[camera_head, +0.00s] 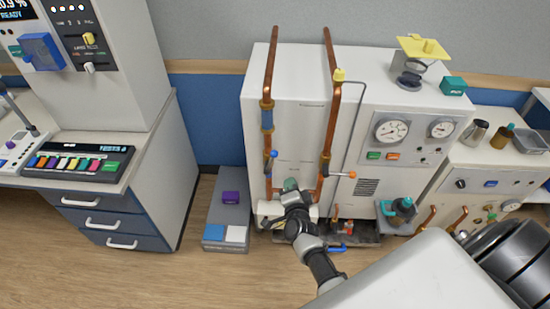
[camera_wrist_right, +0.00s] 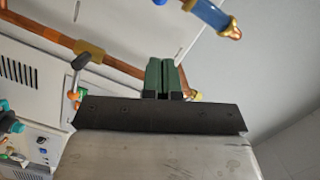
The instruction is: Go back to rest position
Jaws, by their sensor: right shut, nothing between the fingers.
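My right gripper (camera_head: 290,184) is in front of the lower part of the white cabinet (camera_head: 300,120), between two copper pipes. Its green fingers are shut together and empty; they also show in the right wrist view (camera_wrist_right: 165,77). The arm reaches up to it from the lower middle of the head view. In the wrist view a copper pipe (camera_wrist_right: 40,34) with a brass joint passes beside the fingers. Whether the gripper touches the cabinet or pipes cannot be told. My left gripper is not in view.
A blue valve handle (camera_head: 272,154) and an orange-tipped valve handle (camera_head: 350,174) stick out near the gripper. A grey box (camera_head: 218,212) stands on the floor to the left, with a drawer unit (camera_head: 118,215) beyond it. Wooden floor (camera_head: 200,280) is clear in front.

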